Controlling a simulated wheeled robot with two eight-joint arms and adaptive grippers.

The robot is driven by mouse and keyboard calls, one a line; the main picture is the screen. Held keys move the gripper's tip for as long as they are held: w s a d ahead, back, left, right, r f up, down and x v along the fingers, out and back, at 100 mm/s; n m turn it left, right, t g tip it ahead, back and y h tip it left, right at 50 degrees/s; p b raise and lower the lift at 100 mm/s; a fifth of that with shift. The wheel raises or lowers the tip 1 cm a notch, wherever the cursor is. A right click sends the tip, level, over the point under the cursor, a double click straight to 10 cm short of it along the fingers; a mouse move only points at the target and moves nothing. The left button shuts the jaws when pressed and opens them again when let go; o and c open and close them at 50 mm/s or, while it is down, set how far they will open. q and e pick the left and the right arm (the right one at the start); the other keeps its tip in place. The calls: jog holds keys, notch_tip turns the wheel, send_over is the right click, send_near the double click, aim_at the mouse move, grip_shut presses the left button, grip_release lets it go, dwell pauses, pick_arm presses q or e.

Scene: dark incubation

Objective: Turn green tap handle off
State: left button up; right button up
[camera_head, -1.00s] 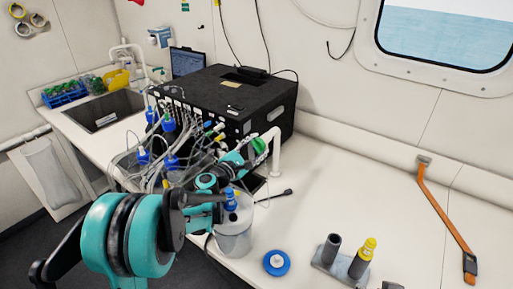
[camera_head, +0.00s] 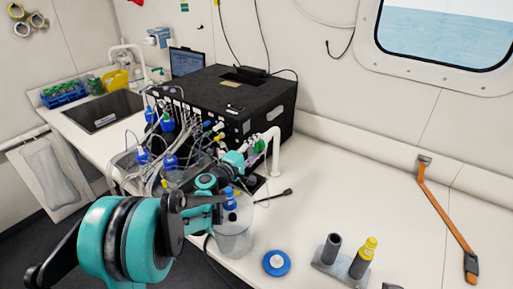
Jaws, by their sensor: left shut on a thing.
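The green tap handle (camera_head: 261,146) sits at the top of the white tap (camera_head: 276,152), just right of the black box's front corner. Only a small part of the handle shows. My left gripper (camera_head: 247,155) reaches up to it from the lower left and is shut on it. My own teal wrist and fingers hide most of the contact. The handle's exact angle is hard to read. My right gripper is not in view.
A clear container with a blue top (camera_head: 234,236) stands close below my left arm. Bottles with tubing (camera_head: 165,150) crowd the left side. A blue disc (camera_head: 276,262) and a grey holder with a yellow-capped tube (camera_head: 363,260) stand in front. The counter to the right is mostly clear.

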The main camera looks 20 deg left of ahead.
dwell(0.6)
pick_arm(q)
jog(key=o, duration=1.2)
jog(key=shift+c, duration=0.2)
